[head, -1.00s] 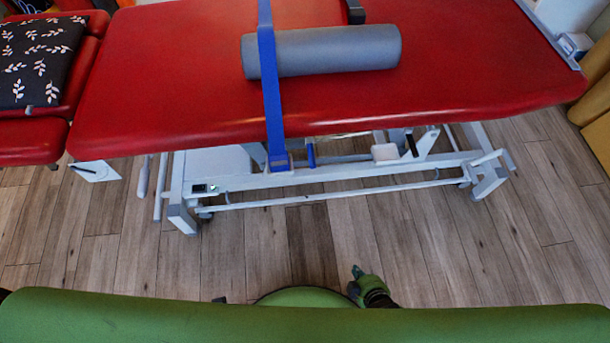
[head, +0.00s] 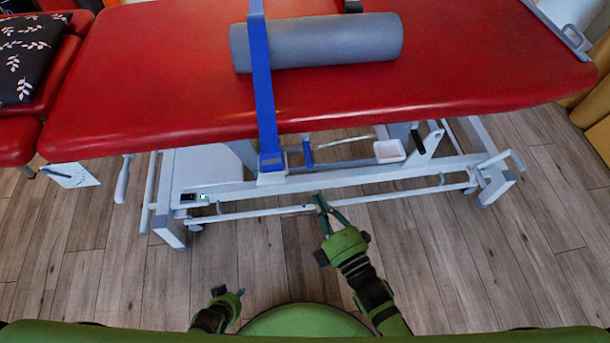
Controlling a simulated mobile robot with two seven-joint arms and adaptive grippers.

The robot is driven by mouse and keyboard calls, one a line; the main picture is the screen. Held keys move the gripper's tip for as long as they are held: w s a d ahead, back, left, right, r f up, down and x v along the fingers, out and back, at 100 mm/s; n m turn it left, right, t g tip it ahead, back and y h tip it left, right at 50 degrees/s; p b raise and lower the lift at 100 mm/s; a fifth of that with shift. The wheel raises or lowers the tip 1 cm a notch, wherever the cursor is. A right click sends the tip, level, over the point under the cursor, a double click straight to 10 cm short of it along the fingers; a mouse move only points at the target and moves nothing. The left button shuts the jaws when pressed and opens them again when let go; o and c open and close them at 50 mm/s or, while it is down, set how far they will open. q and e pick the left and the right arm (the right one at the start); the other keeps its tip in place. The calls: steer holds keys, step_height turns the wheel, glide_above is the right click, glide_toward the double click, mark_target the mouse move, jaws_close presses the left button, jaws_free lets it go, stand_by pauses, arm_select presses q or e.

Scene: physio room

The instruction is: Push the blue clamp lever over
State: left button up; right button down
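A small blue upright lever (head: 308,152) stands on the white frame under the red treatment table, just right of the lower end of a blue strap (head: 261,85). I take it for the clamp lever. My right gripper (head: 328,207) is below and slightly right of the lever in the picture, in front of the lower frame bar. It is apart from the lever, and its fingers are spread with nothing between them. My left gripper (head: 238,294) is low in the picture, left of centre, far from the lever. Its fingers are too small to read.
The red table (head: 160,80) overhangs the frame and carries a grey roll (head: 330,42). A small white tray (head: 389,151) sits right of the lever. A white lower bar (head: 400,192) runs across the frame's front. Wooden floor in front is clear.

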mark_target(308, 153)
steer(key=x, duration=0.9)
steer(key=shift+w+a+b, duration=0.2)
steer(key=shift+w+b, duration=0.15)
steer(key=shift+w, duration=0.05)
